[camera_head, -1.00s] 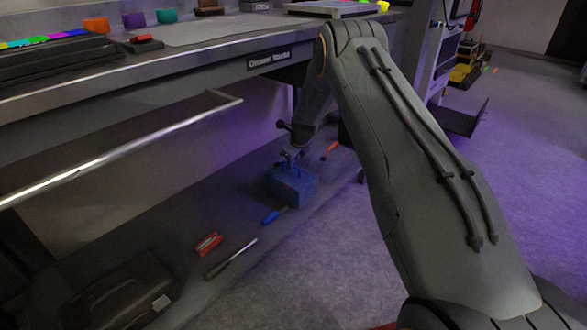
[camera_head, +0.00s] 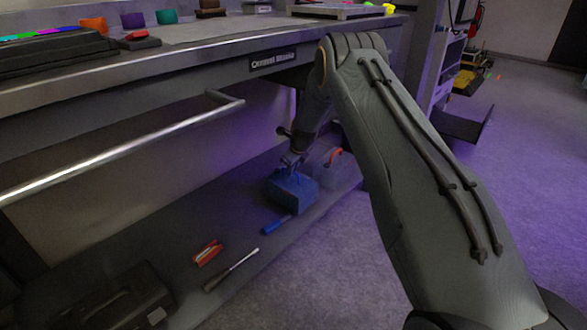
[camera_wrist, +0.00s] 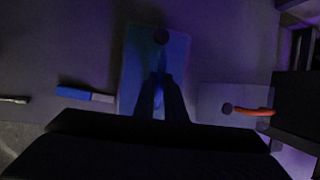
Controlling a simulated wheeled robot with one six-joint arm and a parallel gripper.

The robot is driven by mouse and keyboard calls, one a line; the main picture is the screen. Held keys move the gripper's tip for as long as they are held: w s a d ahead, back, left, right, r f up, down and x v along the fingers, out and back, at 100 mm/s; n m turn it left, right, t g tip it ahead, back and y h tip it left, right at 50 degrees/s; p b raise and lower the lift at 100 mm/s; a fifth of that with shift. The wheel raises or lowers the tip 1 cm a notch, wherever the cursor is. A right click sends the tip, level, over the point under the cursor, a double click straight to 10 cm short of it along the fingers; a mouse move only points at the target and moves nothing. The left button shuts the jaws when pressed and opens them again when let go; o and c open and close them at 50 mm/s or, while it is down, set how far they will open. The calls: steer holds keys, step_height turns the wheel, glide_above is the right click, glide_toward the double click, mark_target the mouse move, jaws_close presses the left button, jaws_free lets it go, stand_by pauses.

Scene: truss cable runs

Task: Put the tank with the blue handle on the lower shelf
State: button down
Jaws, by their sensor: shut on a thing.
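The blue tank (camera_head: 291,192) is at the lower shelf (camera_head: 190,225) under the bench, near its right end. It looks upright; I cannot tell whether its base touches the shelf. My gripper (camera_head: 292,162) points down at its top and is shut on its handle. In the wrist view the tank (camera_wrist: 140,52) lies under my gripper (camera_wrist: 160,80), with a dark round cap at its far end. The handle is mostly hidden between the fingers.
A blue-handled tool (camera_head: 277,225) lies close in front of the tank. A red tool (camera_head: 207,253), a screwdriver (camera_head: 232,270) and a black case (camera_head: 115,300) lie further left on the shelf. The bench top with its metal rail (camera_head: 120,152) overhangs the shelf.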

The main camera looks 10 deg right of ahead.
steer(key=shift+f, duration=0.55)
steer(key=c, duration=1.8)
jaws_free()
steer(key=shift+f, duration=0.1)
steer(key=p+v, duration=0.1)
steer(key=v, duration=0.2)
steer(key=p+v, duration=0.1)
steer(key=v, duration=0.2)
steer(key=shift+s+f, duration=0.1)
steer(key=shift+s, duration=0.15)
steer(key=shift+s+d+f, duration=0.1)
steer(key=shift+s+d, duration=0.25)
steer(key=shift+s, duration=1.5)
steer(key=shift+s+d+f, duration=0.1)
steer(key=shift+s+d, duration=0.3)
steer(key=shift+s, duration=1.4)
steer(key=shift+s+d+f, duration=0.1)
steer(key=shift+s+d, duration=0.25)
steer(key=shift+s, duration=1.5)
